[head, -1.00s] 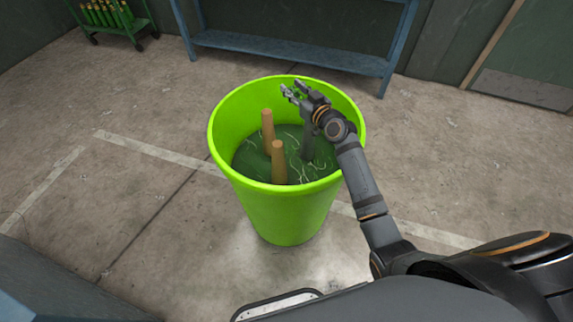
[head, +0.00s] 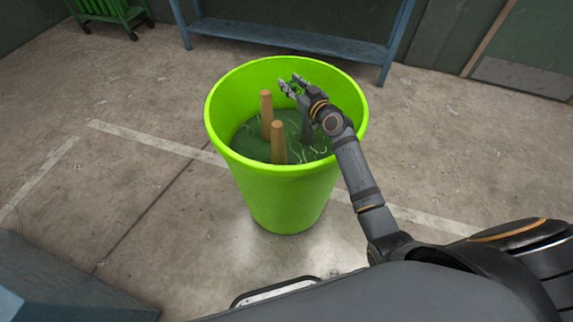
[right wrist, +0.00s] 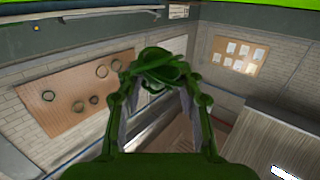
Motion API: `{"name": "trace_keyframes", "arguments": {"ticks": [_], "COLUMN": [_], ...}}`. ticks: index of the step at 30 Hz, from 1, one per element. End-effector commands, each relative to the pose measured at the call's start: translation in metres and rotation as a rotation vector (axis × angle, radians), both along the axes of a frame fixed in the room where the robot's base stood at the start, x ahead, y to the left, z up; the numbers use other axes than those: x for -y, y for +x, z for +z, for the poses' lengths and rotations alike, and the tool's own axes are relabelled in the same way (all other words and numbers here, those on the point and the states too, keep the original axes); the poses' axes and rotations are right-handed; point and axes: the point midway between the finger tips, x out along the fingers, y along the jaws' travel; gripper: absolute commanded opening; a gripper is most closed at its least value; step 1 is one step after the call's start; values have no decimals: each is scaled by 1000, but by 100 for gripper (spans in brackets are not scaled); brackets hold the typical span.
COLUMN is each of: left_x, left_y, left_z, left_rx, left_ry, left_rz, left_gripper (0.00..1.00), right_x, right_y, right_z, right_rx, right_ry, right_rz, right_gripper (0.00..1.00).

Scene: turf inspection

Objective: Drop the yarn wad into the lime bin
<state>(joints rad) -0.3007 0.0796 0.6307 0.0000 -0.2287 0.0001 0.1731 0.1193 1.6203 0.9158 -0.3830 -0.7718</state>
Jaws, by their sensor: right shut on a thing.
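The lime bin (head: 278,195) stands upright on the floor in the middle of the head view. My right gripper (head: 291,85) is over its open mouth, towards the far inner wall. In the right wrist view, my right gripper (right wrist: 158,78) is shut on a dark green tangled bundle, the yarn wad (right wrist: 158,62), between its fingertips. The wad is too small to make out clearly in the head view. My left gripper is not in view.
Two wooden pegs (head: 278,142) stand up inside the bin from a green mass (head: 250,140) with pale strands. A blue bench (head: 290,40) stands behind it, a green cart (head: 108,12) at the back left. Floor around the bin is clear.

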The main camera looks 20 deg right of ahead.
Motion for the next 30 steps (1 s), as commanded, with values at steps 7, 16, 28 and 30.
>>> {"name": "trace_keyframes", "arguments": {"ticks": [7, 16, 28, 30], "left_x": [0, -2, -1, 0], "left_y": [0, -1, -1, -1], "left_z": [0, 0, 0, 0], "left_rx": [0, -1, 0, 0], "left_ry": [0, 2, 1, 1], "left_rz": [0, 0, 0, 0], "left_gripper": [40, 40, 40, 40], "right_x": [0, 1, 19, 20], "right_y": [0, -3, -66, -71], "right_z": [0, 0, 3, 4], "right_rx": [0, -1, -1, -1], "right_ry": [0, -1, -2, -1], "right_rz": [0, 0, 0, 0], "right_gripper": [63, 63, 63, 63]}}
